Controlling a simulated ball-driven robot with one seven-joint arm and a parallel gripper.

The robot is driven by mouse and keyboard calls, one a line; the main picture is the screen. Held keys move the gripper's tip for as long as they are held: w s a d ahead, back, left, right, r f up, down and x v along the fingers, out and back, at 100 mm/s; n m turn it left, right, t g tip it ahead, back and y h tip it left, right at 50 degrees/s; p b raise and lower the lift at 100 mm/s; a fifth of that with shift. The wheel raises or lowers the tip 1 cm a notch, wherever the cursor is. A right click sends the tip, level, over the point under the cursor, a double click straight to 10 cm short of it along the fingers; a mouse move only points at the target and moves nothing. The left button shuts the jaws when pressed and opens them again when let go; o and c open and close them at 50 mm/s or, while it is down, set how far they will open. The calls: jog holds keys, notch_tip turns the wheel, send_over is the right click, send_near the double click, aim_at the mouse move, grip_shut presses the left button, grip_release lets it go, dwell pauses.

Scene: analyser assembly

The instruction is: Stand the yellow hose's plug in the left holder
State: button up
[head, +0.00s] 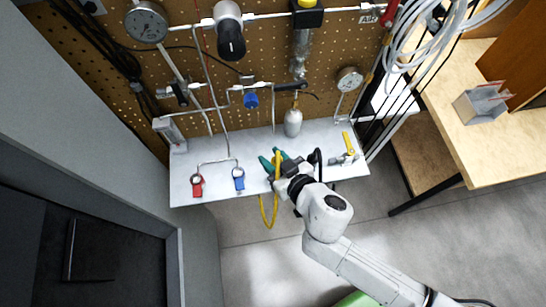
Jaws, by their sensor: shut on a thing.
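The yellow hose (264,212) hangs in a loop over the front edge of the white shelf, below my gripper. My gripper (273,161), with teal fingers, is over the shelf and shut on the yellow hose's end, which shows between the fingers. The plug itself is too small and too covered by the gripper to make out. Left of my gripper, a red fitting (197,186) and a blue fitting (239,179) hang from a forked metal tube near the shelf's front. I cannot tell which part is the left holder.
A grey bottle (293,123) stands behind my gripper. A yellow-handled valve (349,144) is at the right. Coiled pale hoses (405,45) hang at the upper right.

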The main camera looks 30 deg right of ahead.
jog(key=shift+f+b, duration=0.95)
jog(key=shift+b, duration=0.1)
dwell(1.1)
dwell(0.3)
jog(key=o, duration=1.1)
jog(key=shift+o, duration=0.2)
jog(key=shift+s, duration=0.1)
jog(key=a+b+v, duration=0.1)
jog(key=b+v, duration=0.1)
jog(key=v, duration=0.8)
jog(key=shift+s+d, duration=0.3)
jog(key=shift+d, duration=0.2)
jog(key=shift+s, duration=0.1)
